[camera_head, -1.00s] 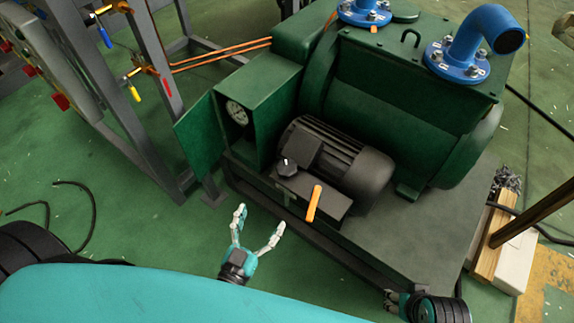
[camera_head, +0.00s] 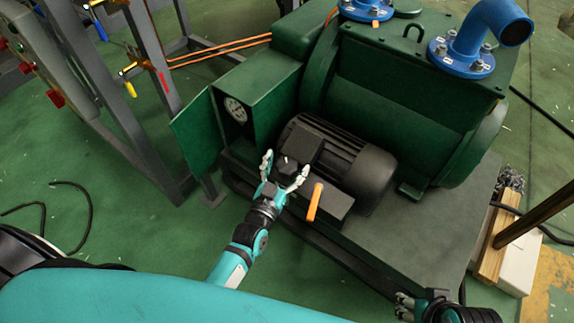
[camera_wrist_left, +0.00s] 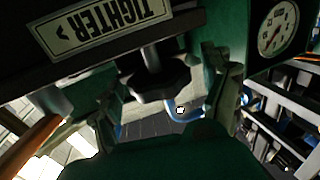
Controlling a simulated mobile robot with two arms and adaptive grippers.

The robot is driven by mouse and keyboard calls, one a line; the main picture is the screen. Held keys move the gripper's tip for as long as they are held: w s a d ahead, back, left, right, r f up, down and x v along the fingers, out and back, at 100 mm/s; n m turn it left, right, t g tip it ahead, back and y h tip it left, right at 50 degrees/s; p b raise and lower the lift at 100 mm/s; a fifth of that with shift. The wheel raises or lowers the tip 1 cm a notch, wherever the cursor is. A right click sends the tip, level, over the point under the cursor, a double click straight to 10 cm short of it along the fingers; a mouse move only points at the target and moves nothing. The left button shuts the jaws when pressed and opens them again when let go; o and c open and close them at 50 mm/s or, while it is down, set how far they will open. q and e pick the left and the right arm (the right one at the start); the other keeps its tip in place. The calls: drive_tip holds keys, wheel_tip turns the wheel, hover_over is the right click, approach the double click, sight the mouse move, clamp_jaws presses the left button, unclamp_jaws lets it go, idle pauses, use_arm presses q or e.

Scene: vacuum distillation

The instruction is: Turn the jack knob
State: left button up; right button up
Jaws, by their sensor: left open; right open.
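The black jack knob (camera_head: 284,164) sits on a dark box at the front of the black motor. In the left wrist view the lobed knob (camera_wrist_left: 155,83) hangs on a short stem beside an upside-down "TIGHTER" label (camera_wrist_left: 105,22). My left gripper (camera_head: 286,162) is open, one finger on each side of the knob. In the left wrist view its fingers (camera_wrist_left: 165,100) stand apart, with space between them and the knob; I cannot tell whether either touches it. My right gripper (camera_head: 404,304) is at the bottom right edge, away from the knob and partly hidden.
An orange lever (camera_head: 314,202) stands just right of the knob. The black motor (camera_head: 345,165) and green machine (camera_head: 390,95) fill the space behind. A gauge (camera_head: 235,110) is on the green cabinet at the left. Green floor (camera_head: 130,215) is open at the left.

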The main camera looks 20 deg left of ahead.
use_arm(q)
drive_tip(key=shift+w, duration=0.25)
drive_tip(key=c, duration=1.2)
drive_tip(key=shift+m+h, duration=0.3)
